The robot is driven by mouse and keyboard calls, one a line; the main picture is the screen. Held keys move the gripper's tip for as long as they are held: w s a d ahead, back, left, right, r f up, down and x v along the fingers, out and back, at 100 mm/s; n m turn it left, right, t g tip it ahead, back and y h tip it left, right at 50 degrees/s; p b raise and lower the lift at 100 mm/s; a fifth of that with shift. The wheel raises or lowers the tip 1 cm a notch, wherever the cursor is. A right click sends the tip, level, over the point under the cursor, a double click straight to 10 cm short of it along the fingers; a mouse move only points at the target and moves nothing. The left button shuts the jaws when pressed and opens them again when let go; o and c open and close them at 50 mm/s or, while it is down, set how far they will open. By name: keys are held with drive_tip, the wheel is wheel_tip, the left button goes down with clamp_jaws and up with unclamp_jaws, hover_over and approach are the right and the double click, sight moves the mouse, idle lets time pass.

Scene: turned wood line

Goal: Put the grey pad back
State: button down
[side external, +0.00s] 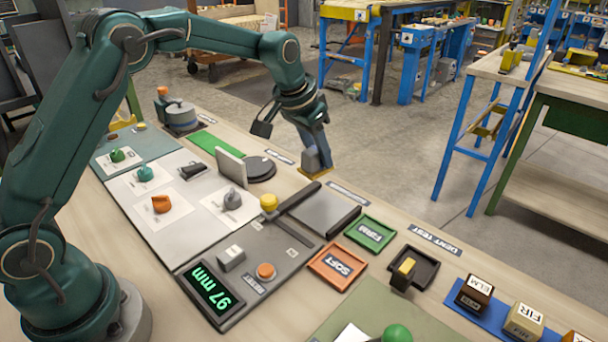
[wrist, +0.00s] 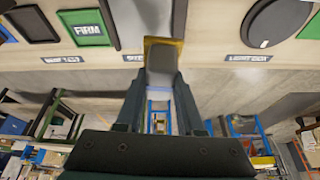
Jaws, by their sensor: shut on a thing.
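My gripper (side external: 317,148) is at the far edge of the bench, pointing down, with its fingers closed around a grey block, which I take for the grey pad (side external: 312,160). In the wrist view the grey pad (wrist: 162,62) sits between the fingertips of my gripper (wrist: 158,85). A yellow-brown square holder (wrist: 178,43) shows right by the pad; in the side view the holder (side external: 322,174) lies just below it. I cannot tell whether the pad touches the holder.
A grey plate (side external: 322,209) with dark rails lies in front. A black round disc (side external: 260,169) and an upright grey panel (side external: 230,166) stand to the left. Green FIRM (side external: 370,233) and orange SOFT (side external: 337,266) trays lie to the right. The display (side external: 209,289) reads 97 mm.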

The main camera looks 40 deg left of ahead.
drive_tip(key=shift+n, duration=0.7)
drive_tip(key=a+f, duration=0.1)
drive_tip(key=a, duration=0.2)
drive_tip(key=a+f, duration=0.1)
drive_tip(key=a, duration=0.2)
drive_tip(key=a+f, duration=0.1)
drive_tip(key=a, duration=0.2)
drive_tip(key=shift+s+f, duration=0.4)
drive_tip(key=shift+f, duration=2.3)
drive_tip(key=shift+f, duration=0.1)
drive_tip(key=c, duration=0.5)
unclamp_jaws()
